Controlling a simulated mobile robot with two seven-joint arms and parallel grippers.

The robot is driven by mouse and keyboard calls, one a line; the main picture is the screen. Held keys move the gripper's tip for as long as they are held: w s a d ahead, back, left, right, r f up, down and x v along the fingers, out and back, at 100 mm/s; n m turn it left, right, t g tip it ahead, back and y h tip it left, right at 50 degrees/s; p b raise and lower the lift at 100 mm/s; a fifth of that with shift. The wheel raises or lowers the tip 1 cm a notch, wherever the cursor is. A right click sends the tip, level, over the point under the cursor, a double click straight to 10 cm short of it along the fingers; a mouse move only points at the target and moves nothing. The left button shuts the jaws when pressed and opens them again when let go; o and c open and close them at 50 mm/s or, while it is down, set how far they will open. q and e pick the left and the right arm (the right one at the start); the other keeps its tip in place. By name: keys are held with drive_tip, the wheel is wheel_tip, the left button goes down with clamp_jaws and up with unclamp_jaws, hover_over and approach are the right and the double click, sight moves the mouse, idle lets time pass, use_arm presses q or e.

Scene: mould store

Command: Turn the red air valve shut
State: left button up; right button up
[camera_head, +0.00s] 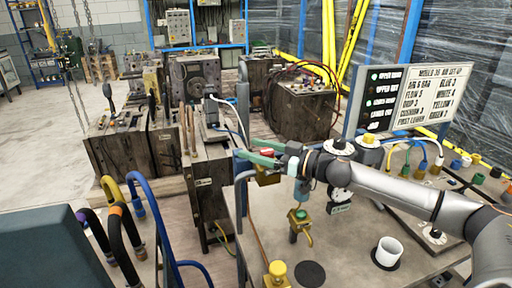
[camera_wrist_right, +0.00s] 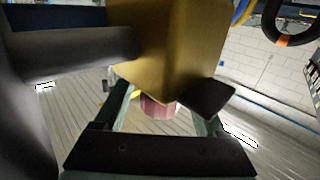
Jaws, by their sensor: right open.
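The red air valve (camera_head: 266,152) shows in the head view as a small red knob above a brass body (camera_head: 267,177), at the far left edge of the grey bench (camera_head: 340,240). My right gripper (camera_head: 258,154) reaches in from the right with its green fingers open, one on each side of the knob. In the right wrist view the knob (camera_wrist_right: 158,107) looks dull pink-red and sits between the open fingers, beside the large brass block (camera_wrist_right: 170,45). I cannot tell whether the fingers touch it. The knob's turn position is unclear. My left gripper is not in view.
A brass valve with a green top (camera_head: 299,214) and a yellow knob (camera_head: 277,268) stand on the bench near my right arm. A sign board (camera_head: 410,97) stands behind. Hoses (camera_head: 150,205) loop at the left.

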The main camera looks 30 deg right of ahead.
drive_tip(key=shift+c, duration=0.2)
clamp_jaws()
idle(0.3)
